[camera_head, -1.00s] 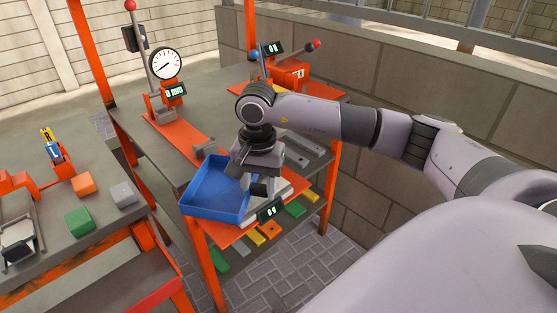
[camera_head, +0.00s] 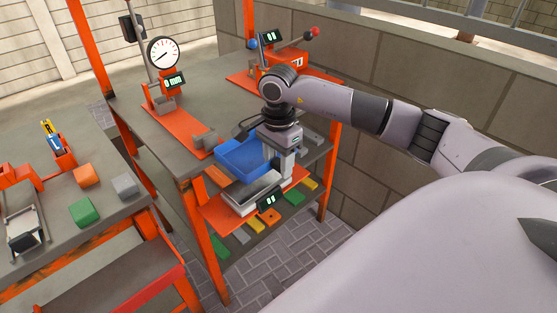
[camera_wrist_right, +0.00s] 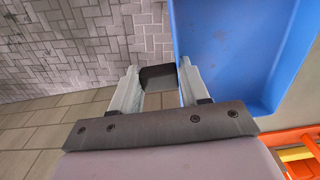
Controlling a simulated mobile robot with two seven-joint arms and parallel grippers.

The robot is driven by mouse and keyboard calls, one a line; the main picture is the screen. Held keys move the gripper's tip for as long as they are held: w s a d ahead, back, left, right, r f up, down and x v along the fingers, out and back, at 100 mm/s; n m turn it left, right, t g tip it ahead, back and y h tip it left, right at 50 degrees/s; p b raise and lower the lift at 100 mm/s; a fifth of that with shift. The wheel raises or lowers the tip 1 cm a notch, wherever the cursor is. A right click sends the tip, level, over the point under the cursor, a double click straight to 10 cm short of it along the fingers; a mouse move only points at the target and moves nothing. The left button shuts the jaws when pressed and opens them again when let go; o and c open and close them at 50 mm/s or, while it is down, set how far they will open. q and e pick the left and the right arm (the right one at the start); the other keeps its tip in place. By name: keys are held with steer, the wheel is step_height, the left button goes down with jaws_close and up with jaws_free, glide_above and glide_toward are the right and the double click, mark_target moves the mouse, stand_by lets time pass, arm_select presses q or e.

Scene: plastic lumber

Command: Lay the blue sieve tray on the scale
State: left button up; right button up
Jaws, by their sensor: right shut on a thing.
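The blue sieve tray (camera_head: 243,161) is a shallow open box, just behind the silver-topped scale (camera_head: 247,196) in the head view. The scale stands on an orange board with a small display at its right end. Its top shows bare at the front; the tray's height above it is hard to tell. My right gripper (camera_head: 285,155) is at the tray's right side. In the right wrist view, its fingertips (camera_wrist_right: 159,80) close on a small dark piece at the tray's edge, and the blue tray (camera_wrist_right: 232,45) extends to the right. My left gripper is not in view.
A dial gauge (camera_head: 163,53) on a stand and a unit with red and blue knobs (camera_head: 283,60) stand on the bench. Several coloured plates lie on the lower shelf. A left table holds orange, green (camera_head: 84,212) and grey blocks.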

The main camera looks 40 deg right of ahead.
step_height(320, 180, down, 8)
steer(key=b, duration=0.5)
steer(key=shift+b, duration=0.4)
steer(key=shift+f, duration=0.25)
steer(key=shift+f+b, duration=0.45)
steer(key=shift+b, duration=0.1)
steer(key=o, duration=1.3)
steer(key=shift+c, duration=0.2)
